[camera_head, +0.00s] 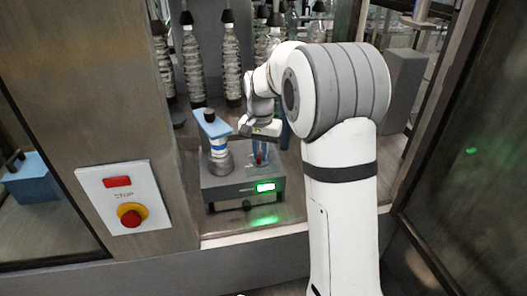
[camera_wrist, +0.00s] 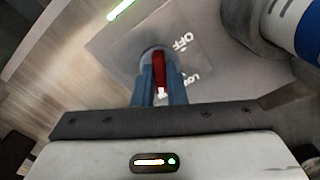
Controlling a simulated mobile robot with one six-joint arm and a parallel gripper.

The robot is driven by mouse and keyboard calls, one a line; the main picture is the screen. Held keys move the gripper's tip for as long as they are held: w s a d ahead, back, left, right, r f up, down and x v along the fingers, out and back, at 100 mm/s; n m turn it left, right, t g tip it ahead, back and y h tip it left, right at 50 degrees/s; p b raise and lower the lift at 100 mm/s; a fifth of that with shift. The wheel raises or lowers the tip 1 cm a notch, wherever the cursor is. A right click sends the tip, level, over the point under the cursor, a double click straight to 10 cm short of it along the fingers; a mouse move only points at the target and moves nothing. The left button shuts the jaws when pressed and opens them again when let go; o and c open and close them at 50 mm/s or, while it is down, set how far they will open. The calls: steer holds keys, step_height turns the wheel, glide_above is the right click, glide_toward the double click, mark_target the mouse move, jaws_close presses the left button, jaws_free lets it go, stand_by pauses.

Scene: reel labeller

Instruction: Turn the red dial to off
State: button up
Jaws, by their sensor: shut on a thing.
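The red dial (camera_wrist: 159,68) is on the grey top of the labeller, in the wrist view. Its bar runs up and down the picture. The printed word OFF (camera_wrist: 183,42) lies to its upper right, with another, partly readable label (camera_wrist: 192,78) to its lower right. A small white mark shows at the dial's near end; I cannot tell whether it is a pointer. My gripper (camera_wrist: 160,85) has its blue fingers shut on the dial, one on each side. In the head view, my gripper (camera_head: 261,150) points down onto the labeller box (camera_head: 228,188), and the dial is mostly hidden.
A blue-topped post (camera_head: 213,125) stands on the box left of my gripper. The box front has a lit green display (camera_head: 265,187). A red STOP button (camera_head: 130,216) is on the left panel. Wrapped bottles (camera_head: 230,65) hang behind. Cabinet frames border both sides.

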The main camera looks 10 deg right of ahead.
jaws_close()
steer(key=shift+d, duration=0.3)
steer(key=shift+a, duration=0.25)
steer(key=n+b, duration=0.1)
steer(key=n, duration=0.3)
steer(key=shift+f+n, duration=0.1)
steer(key=shift+n, duration=0.3)
steer(key=n+b, duration=0.1)
steer(key=n, duration=1.2)
steer(key=shift+n, duration=0.3)
steer(key=n, duration=0.5)
steer(key=shift+b, duration=0.4)
steer(key=shift+n, duration=0.4)
